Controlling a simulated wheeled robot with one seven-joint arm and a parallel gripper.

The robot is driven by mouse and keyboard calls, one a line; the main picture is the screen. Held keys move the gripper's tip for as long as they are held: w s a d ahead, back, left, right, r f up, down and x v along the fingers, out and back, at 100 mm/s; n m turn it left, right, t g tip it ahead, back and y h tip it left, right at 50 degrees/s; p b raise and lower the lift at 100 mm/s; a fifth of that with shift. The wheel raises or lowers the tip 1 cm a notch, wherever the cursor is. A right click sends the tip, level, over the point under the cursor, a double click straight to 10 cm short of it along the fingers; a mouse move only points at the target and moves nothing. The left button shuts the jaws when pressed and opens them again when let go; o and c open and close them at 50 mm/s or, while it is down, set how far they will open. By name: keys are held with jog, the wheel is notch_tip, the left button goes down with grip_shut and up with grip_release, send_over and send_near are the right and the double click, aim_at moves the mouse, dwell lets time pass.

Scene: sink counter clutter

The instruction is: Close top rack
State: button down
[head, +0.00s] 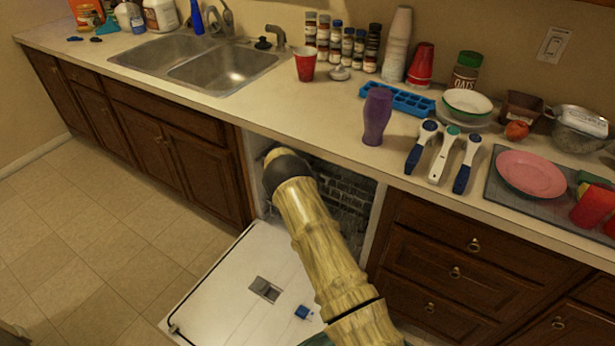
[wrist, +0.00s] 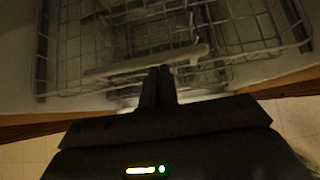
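The dishwasher stands open under the counter, its white door (head: 235,290) folded down flat over the floor. A wire rack (head: 345,190) shows dimly inside its dark opening, partly hidden by my arm. In the wrist view, the wire rack (wrist: 255,25) spreads across the upper part, with a pale bar (wrist: 145,62) crossing its middle. My gripper (wrist: 158,75) points at the rack, its two fingers together with nothing visible between them. The fingertips overlap the pale bar in the picture; I cannot tell whether they touch it. In the head view my gripper is hidden inside the opening.
Wooden cabinets (head: 170,150) and drawers (head: 470,265) flank the opening. The counter above holds a purple cup (head: 376,118), a blue ice tray (head: 405,100), several utensils and a pink plate (head: 531,174). The tiled floor (head: 80,245) at left is clear.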

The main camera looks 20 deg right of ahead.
jog(key=s+a+f+p+v, duration=0.15)
jog(key=p+v, duration=0.25)
jog(key=v, duration=0.9)
jog(key=s+d+r+m+g+y+p, duration=0.3)
jog(key=s+r+m+p, duration=0.1)
jog(key=s+r+m, duration=0.9)
jog(key=s+a+r+m+y+p, duration=0.1)
jog(key=s+a+r+m+y, duration=0.1)
jog(key=s+r+m, duration=0.4)
jog(key=s+a+r+m+y+p, duration=0.1)
jog(key=s+r+m, duration=0.6)
jog(key=s, duration=1)
jog(key=shift+s+a+r+m+g+y+p, duration=0.3)
jog(key=shift+a+r+g+y+p, duration=0.15)
jog(key=shift+a+p, duration=0.25)
jog(key=shift+w, duration=0.1)
